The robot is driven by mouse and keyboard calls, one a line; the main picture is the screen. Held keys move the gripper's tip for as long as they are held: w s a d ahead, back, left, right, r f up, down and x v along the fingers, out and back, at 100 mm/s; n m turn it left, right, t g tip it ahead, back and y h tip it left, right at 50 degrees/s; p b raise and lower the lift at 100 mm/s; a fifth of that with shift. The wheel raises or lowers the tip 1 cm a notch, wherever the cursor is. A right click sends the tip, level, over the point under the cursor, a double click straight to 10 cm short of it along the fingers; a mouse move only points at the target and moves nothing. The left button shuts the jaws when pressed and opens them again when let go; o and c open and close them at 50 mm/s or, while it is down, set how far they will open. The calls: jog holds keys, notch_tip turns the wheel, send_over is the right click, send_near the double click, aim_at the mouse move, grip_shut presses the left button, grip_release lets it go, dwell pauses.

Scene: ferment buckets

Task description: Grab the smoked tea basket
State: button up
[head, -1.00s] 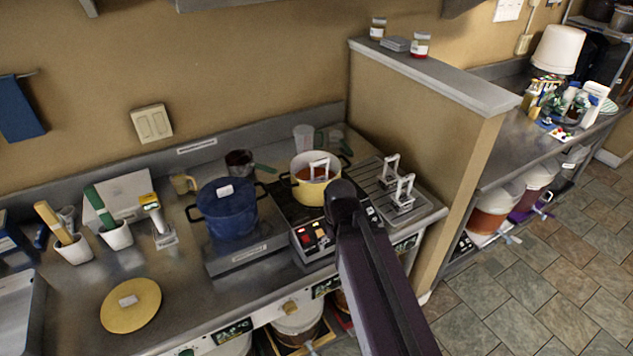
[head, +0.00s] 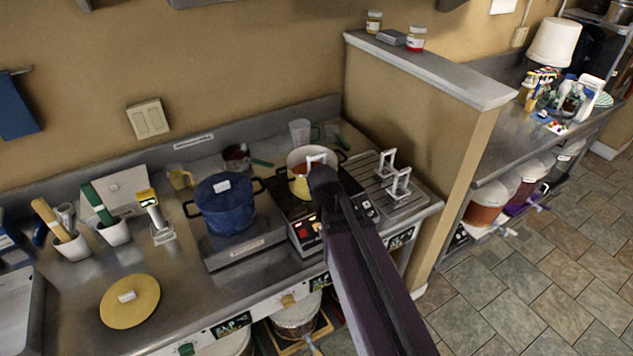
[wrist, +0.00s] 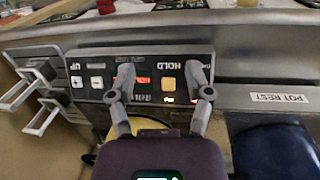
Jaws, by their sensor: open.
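Three basket handles show in the head view. One white handle (head: 316,159) rises from the cream pot (head: 297,187). Two more, a rear one (head: 387,163) and a front one (head: 398,182), stand on the ridged drain rack (head: 408,203) to the right. I see no readable label telling which is the smoked tea basket. My gripper (wrist: 162,76) is open and empty in the wrist view, above the hob's control panel (wrist: 150,80). In the head view my arm hides the gripper and part of the pot. The two rack handles show at the left of the wrist view.
A blue pot (head: 226,207) stands left of the cream pot on the pot rest. A partition wall (head: 415,120) rises right of the rack. The counter around the yellow lid (head: 145,290) is mostly clear.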

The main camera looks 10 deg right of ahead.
jog(key=w+a+r+n+t+h+p, duration=0.1)
jog(key=w+a+r+n+h, duration=0.15)
jog(key=w+n, duration=0.3)
jog(key=w+a+r+n+h+p, duration=0.1)
jog(key=w+r+n+h+p, duration=0.1)
jog(key=w+r+n+h, duration=0.25)
jog(key=n+t+h+p, duration=0.2)
jog(key=n+t+h, duration=0.1)
jog(key=n, duration=0.6)
send_near(316, 156)
jog(key=a+r, duration=0.2)
jog(key=a, duration=0.1)
jog(key=shift+s+d+f, duration=0.1)
jog(key=shift+s+d, duration=0.15)
jog(key=shift+s, duration=0.1)
jog(key=shift+b, duration=0.3)
jog(key=b+x, duration=0.3)
jog(key=x, duration=0.4)
jog(key=shift+d+f+b, duration=0.15)
jog(key=shift+f+b, duration=0.2)
jog(key=shift+b, duration=0.05)
jog(key=shift+w+d+f, duration=0.15)
jog(key=shift+w+d, duration=0.1)
jog(key=shift+d, duration=0.25)
